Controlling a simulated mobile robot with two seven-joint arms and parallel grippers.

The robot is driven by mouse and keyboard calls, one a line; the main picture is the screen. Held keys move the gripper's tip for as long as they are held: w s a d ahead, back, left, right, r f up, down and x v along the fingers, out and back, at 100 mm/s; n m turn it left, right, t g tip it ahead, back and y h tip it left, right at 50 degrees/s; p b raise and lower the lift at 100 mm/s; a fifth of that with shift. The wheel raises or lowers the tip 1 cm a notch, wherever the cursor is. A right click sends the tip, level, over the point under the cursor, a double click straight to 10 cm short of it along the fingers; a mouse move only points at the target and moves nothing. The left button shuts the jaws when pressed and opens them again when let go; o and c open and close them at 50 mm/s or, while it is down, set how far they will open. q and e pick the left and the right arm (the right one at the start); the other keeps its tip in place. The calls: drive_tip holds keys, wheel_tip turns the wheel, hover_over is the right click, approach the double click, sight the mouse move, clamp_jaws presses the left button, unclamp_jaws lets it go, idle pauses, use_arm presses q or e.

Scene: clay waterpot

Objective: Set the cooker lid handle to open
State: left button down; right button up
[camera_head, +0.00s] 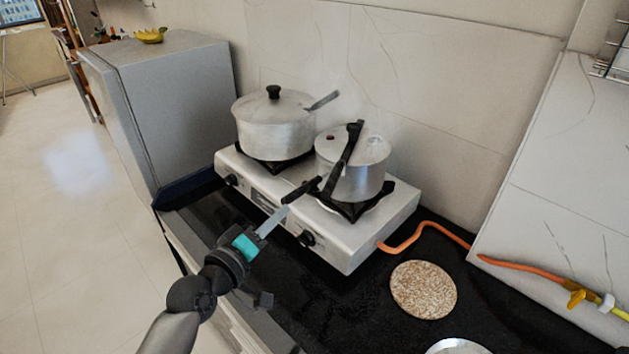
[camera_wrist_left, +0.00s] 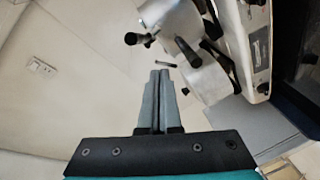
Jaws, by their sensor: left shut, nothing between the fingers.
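The pressure cooker (camera_head: 350,180) is silver and stands on the right burner of the stove. Its black lid handle (camera_head: 342,165) runs across the lid from back to front. Its front end sticks out over the cooker's near side. The black body handle (camera_head: 301,190) points front-left, at an angle to the lid handle. My left gripper (camera_head: 283,211) is shut and empty, with its fingertips just in front of and below the end of the body handle. The shut fingertips also show in the left wrist view (camera_wrist_left: 160,75), near two black handle ends. My right gripper is not in view.
A larger lidded pot (camera_head: 272,128) stands on the left burner of the white stove (camera_head: 345,248). A round cork-like mat (camera_head: 423,290) lies on the black counter. An orange hose (camera_head: 430,227) runs from the stove to the right. A grey cabinet (camera_head: 180,100) stands left.

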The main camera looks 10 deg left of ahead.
use_arm(q)
drive_tip(key=w+d+r+n+h+p, duration=0.1)
drive_tip(key=w+d+n, duration=0.2)
drive_tip(key=w, duration=0.6)
drive_tip(key=d, duration=0.2)
drive_tip(key=shift+w+d+n+p, duration=0.25)
drive_tip(key=shift+d+n+p, duration=0.05)
drive_tip(key=shift+d+n, duration=0.1)
idle(0.4)
drive_tip(key=s+d+p, duration=0.1)
drive_tip(key=d, duration=1)
drive_tip(key=shift+d+p, duration=0.15)
drive_tip(key=shift+p, duration=0.2)
